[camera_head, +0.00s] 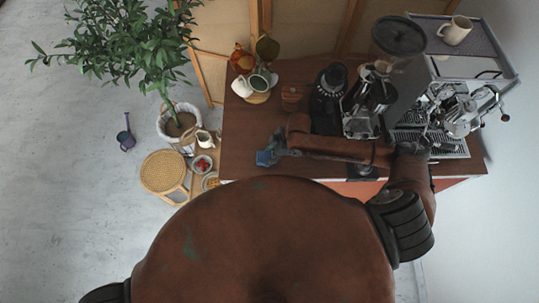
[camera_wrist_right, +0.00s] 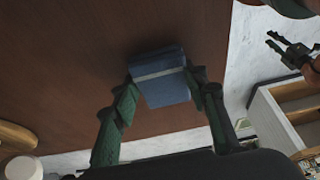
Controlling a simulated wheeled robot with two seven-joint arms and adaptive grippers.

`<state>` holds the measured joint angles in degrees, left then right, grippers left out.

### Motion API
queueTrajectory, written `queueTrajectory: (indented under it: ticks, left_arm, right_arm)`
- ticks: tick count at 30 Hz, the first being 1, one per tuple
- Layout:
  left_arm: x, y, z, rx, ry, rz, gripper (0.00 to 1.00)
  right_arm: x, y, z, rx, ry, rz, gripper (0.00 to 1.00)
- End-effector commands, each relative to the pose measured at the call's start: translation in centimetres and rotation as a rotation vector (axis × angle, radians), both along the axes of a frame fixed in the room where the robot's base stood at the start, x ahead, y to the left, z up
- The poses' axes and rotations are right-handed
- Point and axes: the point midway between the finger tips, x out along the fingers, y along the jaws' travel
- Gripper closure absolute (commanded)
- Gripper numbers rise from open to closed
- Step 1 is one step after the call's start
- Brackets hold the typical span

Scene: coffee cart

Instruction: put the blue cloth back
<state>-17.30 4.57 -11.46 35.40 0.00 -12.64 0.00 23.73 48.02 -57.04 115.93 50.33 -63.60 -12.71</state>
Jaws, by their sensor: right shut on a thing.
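The blue cloth (camera_head: 265,158) is a small folded blue bundle with a paler band across it. It is near the front left of the brown cart top (camera_head: 238,135). My right gripper (camera_head: 271,154) reaches in from the right and is shut on the cloth. In the right wrist view the cloth (camera_wrist_right: 162,88) sits between the two green fingers, over the brown top; I cannot tell whether it touches it. My left gripper (camera_wrist_right: 280,45) shows only small at the right of that view, with its fingers apart and empty.
A wooden board (camera_head: 258,97) with cups stands at the back left of the cart. A dark grinder (camera_head: 328,100) and the espresso machine (camera_head: 455,115) stand to the right. A rattan stool (camera_head: 163,172) and a potted plant (camera_head: 178,125) are left of the cart. The cart's left front is mostly clear.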

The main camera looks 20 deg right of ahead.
Motion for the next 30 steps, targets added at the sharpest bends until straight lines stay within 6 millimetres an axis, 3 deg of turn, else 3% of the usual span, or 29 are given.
queueTrajectory:
  ticks: [3,4,11,22,30]
  left_arm:
    - [0.3,0.0,0.0,0.000,-0.004,-0.001,0.72]
    - [0.3,-0.1,0.0,-0.001,-0.005,-0.001,0.72]
    - [0.5,-0.1,0.0,-0.001,-0.007,-0.001,0.72]
    - [0.5,-0.1,0.0,-0.001,-0.007,-0.001,0.72]
    - [0.4,-0.1,-0.4,-0.001,-0.006,-0.001,0.72]
  right_arm:
    - [0.0,0.0,-0.2,0.000,0.000,-0.001,1.00]
    - [0.0,0.0,-0.3,0.000,0.000,-0.001,0.58]
    - [0.0,0.0,-0.2,0.000,0.000,-0.001,0.43]
    - [0.0,-0.1,0.3,0.000,-0.001,0.000,0.42]
    - [-0.3,-1.9,4.5,-0.001,-0.004,-0.001,0.42]
